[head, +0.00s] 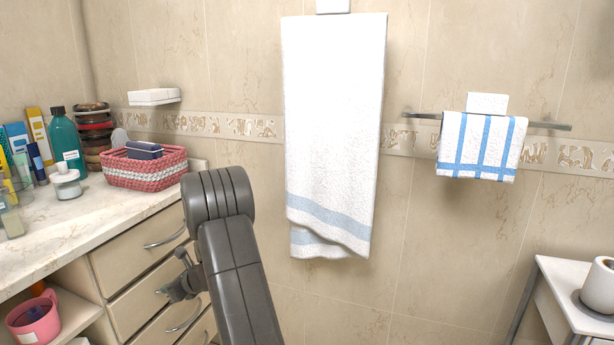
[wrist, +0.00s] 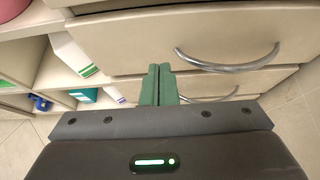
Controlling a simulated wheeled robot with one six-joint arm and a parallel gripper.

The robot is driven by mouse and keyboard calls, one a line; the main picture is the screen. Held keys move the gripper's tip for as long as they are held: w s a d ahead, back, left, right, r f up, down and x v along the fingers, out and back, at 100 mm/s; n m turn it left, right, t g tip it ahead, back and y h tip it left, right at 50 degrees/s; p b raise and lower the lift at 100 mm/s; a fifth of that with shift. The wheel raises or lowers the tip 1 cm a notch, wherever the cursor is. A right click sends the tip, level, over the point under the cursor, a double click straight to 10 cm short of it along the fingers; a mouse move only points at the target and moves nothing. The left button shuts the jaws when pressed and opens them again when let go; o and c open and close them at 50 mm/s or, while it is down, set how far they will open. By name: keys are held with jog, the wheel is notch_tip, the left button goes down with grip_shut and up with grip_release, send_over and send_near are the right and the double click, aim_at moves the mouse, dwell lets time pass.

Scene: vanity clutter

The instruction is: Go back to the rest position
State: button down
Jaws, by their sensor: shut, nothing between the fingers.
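My gripper (wrist: 159,84) shows in the wrist view with its two green fingers together and nothing between them. It points toward the drawer fronts of the vanity, below the metal handle (wrist: 228,62). In the head view my gripper (head: 166,291) is small and partly hidden behind my dark arm, in front of the vanity drawers (head: 135,257). I cannot tell whether the fingers touch a drawer front.
The marble counter (head: 80,224) holds a pink woven basket (head: 145,170), a teal bottle (head: 66,142) and several other items. A pink mug (head: 34,320) sits on the open shelf below. A white towel (head: 333,120) hangs on the wall. A white stand (head: 570,300) is at right.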

jog(key=s+d+b, duration=0.1)
jog(key=s+d, duration=0.2)
jog(key=d, duration=0.6)
jog(key=s+d+r+b, duration=0.1)
jog(key=s+d, duration=0.3)
jog(key=d, duration=0.6)
jog(key=s+d+r+b, duration=0.1)
jog(key=s+d, duration=0.2)
jog(key=d, duration=0.7)
jog(key=shift+s, duration=0.3)
jog(key=shift+d, duration=0.1)
